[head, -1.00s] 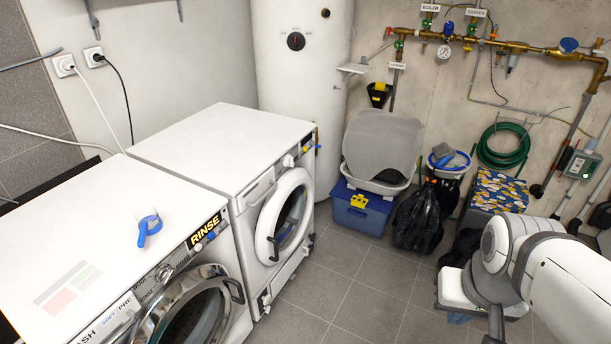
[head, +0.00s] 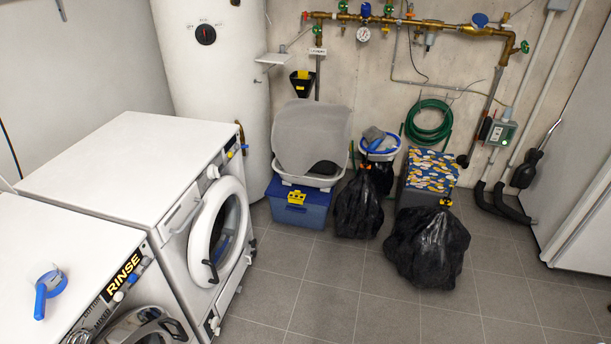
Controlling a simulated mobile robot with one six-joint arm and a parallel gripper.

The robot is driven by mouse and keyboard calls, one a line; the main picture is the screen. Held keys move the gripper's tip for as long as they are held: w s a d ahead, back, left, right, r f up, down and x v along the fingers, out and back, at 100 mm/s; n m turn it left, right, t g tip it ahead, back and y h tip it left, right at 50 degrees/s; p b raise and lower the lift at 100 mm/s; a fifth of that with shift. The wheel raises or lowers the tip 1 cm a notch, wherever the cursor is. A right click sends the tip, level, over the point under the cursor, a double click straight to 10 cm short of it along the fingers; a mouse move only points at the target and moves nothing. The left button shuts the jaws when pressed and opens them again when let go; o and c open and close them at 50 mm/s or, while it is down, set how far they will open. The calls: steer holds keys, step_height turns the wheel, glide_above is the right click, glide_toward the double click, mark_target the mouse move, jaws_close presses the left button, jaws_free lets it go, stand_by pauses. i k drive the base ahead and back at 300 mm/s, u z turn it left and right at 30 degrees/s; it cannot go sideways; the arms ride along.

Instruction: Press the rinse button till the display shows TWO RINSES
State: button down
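The nearer washing machine stands at the lower left, with part of its white top (head: 75,245) and its front corner in view. A black label reading RINSE in yellow letters (head: 124,276) is at the right end of its control panel. Small knobs or buttons (head: 125,290) sit below the label, too small to tell apart. The display cannot be made out. A blue and white scoop-like object (head: 48,288) lies on the machine's top. My gripper is not in view.
A second white machine (head: 135,165) stands behind, its round door (head: 222,232) facing right. A blue box (head: 298,205), black bags (head: 428,245) and a patterned box (head: 432,170) line the back wall. The tiled floor (head: 345,290) in front is clear.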

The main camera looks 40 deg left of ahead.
mark_target(132, 277)
steer(key=z, duration=0.45)
steer(key=k, duration=2.25)
steer(key=u, duration=1.25)
steer(key=i, duration=1)
steer(key=u, duration=0.1)
